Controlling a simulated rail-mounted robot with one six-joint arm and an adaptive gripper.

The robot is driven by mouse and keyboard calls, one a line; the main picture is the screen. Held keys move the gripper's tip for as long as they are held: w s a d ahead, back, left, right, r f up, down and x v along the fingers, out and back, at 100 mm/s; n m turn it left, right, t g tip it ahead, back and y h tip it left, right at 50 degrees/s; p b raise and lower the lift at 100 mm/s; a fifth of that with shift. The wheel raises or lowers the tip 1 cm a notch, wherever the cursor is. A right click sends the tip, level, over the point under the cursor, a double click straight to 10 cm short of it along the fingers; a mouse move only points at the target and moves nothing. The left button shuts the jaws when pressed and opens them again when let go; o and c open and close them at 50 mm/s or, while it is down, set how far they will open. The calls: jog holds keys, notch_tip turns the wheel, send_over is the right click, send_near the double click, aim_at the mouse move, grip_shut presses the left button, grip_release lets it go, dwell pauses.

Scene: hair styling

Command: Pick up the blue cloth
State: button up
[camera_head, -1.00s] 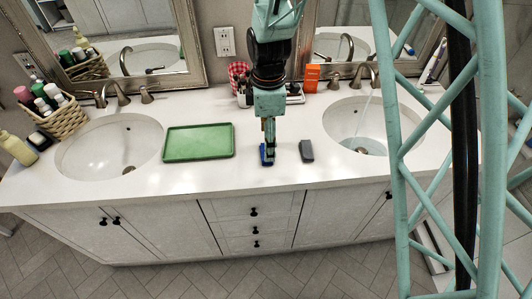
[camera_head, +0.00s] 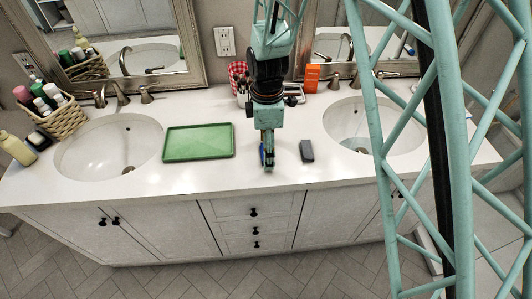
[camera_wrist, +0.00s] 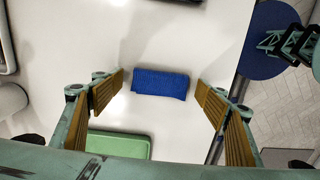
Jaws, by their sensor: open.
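The blue cloth (camera_wrist: 160,83) is a small folded rectangle lying flat on the white counter in the wrist view. In the head view only a sliver of the cloth (camera_head: 262,155) shows at the left side of my gripper (camera_head: 268,165), which hides the rest. In the wrist view my gripper (camera_wrist: 161,80) is open, with one tan-padded finger on each side of the cloth. A gap shows between each finger and the cloth's short ends, and nothing is held.
A green tray (camera_head: 198,142) lies left of my gripper, and a dark grey block (camera_head: 307,151) lies to its right. Sinks stand on both sides. A basket of bottles (camera_head: 62,119) is at the far left. An orange box (camera_head: 312,78) stands by the mirror.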

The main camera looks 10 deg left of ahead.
jog(key=shift+c, duration=0.9)
jog(key=c, duration=0.5)
jog(key=shift+c, duration=0.2)
jog(key=shift+r, duration=0.2)
jog(key=shift+r, duration=1.6)
jog(key=s+d+r, duration=0.1)
jog(key=s+d, duration=0.9)
jog(key=s, duration=0.2)
jog(key=shift+d+r, duration=0.2)
jog(key=shift+c, duration=1)
